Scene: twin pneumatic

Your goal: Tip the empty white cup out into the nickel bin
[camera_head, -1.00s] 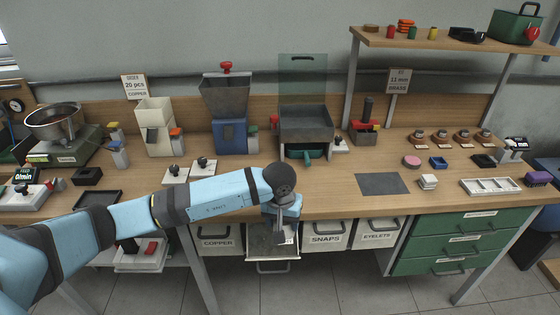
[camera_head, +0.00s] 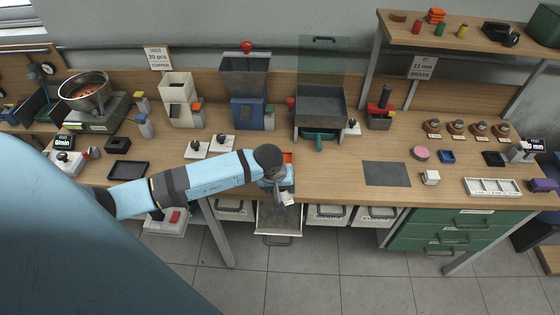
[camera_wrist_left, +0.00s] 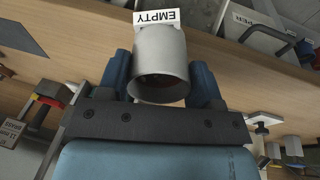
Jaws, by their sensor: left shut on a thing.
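My left gripper (camera_head: 281,186) is at the bench's front edge, above the back part of a pulled-out bin (camera_head: 279,222). In the left wrist view its fingers (camera_wrist_left: 164,85) are shut on a white cup (camera_wrist_left: 160,55). The cup's round mouth faces the camera and looks tilted; its inside is dark, and I cannot tell what is in it. A white tag reading EMPTY shows upside down beyond the cup. In the head view the cup (camera_head: 287,199) is small and partly hidden by the gripper. No label is readable on the open bin. My right gripper is out of view.
Closed white bins (camera_head: 327,214) hang right of the open one, and another (camera_head: 232,209) hangs left. Green drawers (camera_head: 445,232) stand further right. A hopper (camera_head: 246,95) and a grey tray machine (camera_head: 320,108) stand behind the gripper. The floor before the bins is clear.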

